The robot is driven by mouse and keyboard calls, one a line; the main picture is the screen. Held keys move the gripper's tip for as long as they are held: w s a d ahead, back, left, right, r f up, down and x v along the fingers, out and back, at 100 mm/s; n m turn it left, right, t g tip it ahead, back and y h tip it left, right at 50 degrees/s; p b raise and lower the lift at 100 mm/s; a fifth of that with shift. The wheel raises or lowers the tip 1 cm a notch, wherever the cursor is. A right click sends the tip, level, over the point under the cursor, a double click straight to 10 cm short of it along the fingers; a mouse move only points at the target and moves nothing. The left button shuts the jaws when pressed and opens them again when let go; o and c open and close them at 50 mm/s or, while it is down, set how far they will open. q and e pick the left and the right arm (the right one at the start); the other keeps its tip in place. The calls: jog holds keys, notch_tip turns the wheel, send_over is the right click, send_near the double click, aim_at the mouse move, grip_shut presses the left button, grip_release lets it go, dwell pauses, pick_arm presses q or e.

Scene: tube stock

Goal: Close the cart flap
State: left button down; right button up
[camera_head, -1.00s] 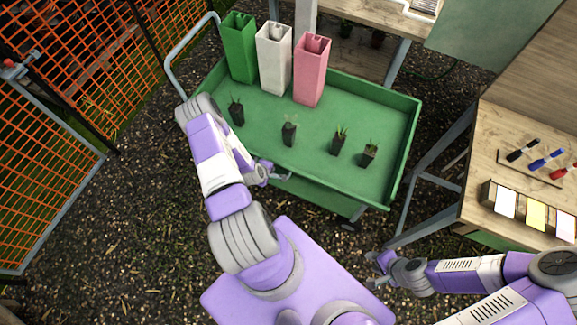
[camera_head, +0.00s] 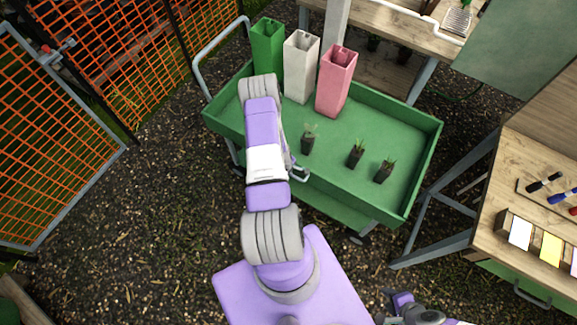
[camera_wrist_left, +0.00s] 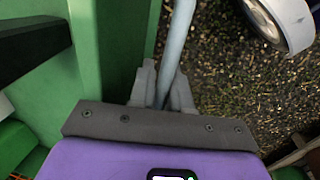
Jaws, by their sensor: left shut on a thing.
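The green cart (camera_head: 375,135) stands ahead of me, its tray holding tubes and small potted plants. The green flap (camera_head: 340,207) is the panel along the cart's near side; my left arm hides part of it and I cannot tell its exact tilt. My left gripper (camera_head: 300,174) is at this near side. In the left wrist view it (camera_wrist_left: 163,95) is shut on a grey bar (camera_wrist_left: 178,40), just beside a green panel (camera_wrist_left: 120,45). My right gripper (camera_head: 386,306) is at the bottom edge, apart from the cart, its fingers spread and empty.
Green (camera_head: 268,50), white (camera_head: 299,72) and pink (camera_head: 336,85) tubes stand at the tray's back. Several potted plants (camera_head: 356,153) stand in the tray. A wooden bench (camera_head: 515,175) is at the right, an orange mesh fence (camera_head: 65,120) at the left.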

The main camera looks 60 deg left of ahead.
pick_arm(q)
jog(key=shift+w+a, duration=0.1)
jog(key=shift+a, duration=0.05)
jog(key=c, duration=1.4)
grip_release()
jog(key=shift+c, duration=0.2)
notch_tip(320, 180, up, 8)
jog(key=s+p, duration=0.1)
jog(key=shift+s+d+f, duration=0.15)
jog(key=shift+d+f, duration=0.1)
jog(key=shift+d, duration=0.05)
jog(key=w+d+m+h+b, duration=0.1)
jog(key=w+d+m, duration=0.4)
jog(key=d, duration=0.5)
jog(key=w+d+m+h+b, duration=0.15)
jog(key=w+d+m, duration=0.3)
jog(key=d, duration=0.45)
jog(key=s+d+r+m+h, duration=0.1)
jog(key=s+d+m, duration=0.1)
jog(key=d+m, duration=0.4)
jog(key=s+d+r+m+g+h, duration=0.1)
jog(key=d+r+m, duration=0.1)
jog(key=d+m, duration=0.4)
jog(key=d, duration=0.5)
jog(key=shift+s+d+b, duration=0.35)
jog(key=shift+b, duration=0.05)
